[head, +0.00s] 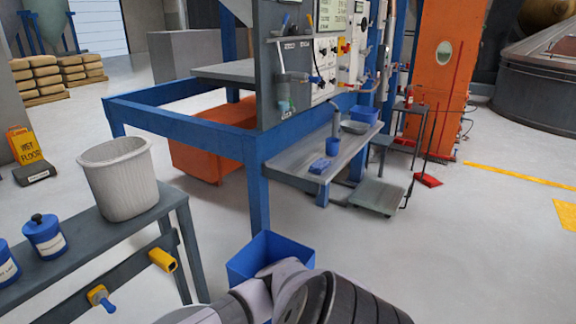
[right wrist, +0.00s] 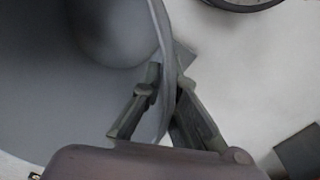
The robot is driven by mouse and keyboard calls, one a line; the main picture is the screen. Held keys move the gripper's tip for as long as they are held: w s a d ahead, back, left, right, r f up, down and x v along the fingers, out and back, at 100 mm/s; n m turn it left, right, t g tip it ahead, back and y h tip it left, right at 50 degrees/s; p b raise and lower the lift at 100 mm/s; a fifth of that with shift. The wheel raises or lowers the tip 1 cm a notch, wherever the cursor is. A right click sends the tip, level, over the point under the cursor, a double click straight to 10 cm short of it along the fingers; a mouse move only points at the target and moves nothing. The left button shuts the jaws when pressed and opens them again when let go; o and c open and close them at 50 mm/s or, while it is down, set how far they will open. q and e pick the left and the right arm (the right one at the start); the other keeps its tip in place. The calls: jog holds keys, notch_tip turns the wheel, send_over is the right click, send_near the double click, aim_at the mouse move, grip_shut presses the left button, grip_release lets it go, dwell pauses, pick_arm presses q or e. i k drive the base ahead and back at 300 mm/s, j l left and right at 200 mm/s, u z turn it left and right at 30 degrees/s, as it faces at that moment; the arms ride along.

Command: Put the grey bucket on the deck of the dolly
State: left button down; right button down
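A smooth light grey bucket (right wrist: 60,90) fills the left of the right wrist view; its rim and wall run between the fingers of my right gripper (right wrist: 168,75). One finger is inside the bucket and one outside, with both fingertips close against the wall, so the gripper looks shut on it. The bucket's base is out of frame. Part of my arm shows at the bottom of the head view, but no gripper shows there. My left gripper is not in view.
A ribbed off-white bin (head: 120,182) and blue jars (head: 45,236) stand on a grey bench at left. A blue bin (head: 268,255) is behind my arm. A blue frame (head: 258,180) and steel shelf (head: 310,172) stand ahead. Floor at right is open. A dark round edge (right wrist: 240,4) tops the wrist view.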

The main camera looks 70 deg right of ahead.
aim_at(379, 193)
jog(key=k+l, duration=0.1)
jog(key=l, duration=0.35)
jog(key=k+l, duration=0.1)
jog(key=l, duration=0.35)
jog(key=l+z, duration=0.1)
jog(key=l, duration=0.4)
jog(key=k+l+z, duration=0.15)
jog(key=l, duration=0.75)
jog(key=l+z, duration=0.15)
jog(key=l, duration=0.75)
jog(key=l+z, duration=0.2)
jog(key=l, duration=0.75)
jog(key=l+z, duration=0.15)
jog(key=l, duration=0.75)
jog(key=i+l+z, duration=0.15)
jog(key=l, duration=1.2)
jog(key=i+l+z, duration=0.1)
jog(key=l, duration=0.35)
jog(key=i+l, duration=0.1)
jog(key=l, duration=0.3)
jog(key=i+l+z, duration=0.1)
jog(key=l, duration=0.3)
jog(key=i+l, duration=0.1)
jog(key=l, duration=0.3)
jog(key=i+l+z, duration=0.1)
jog(key=l, duration=0.3)
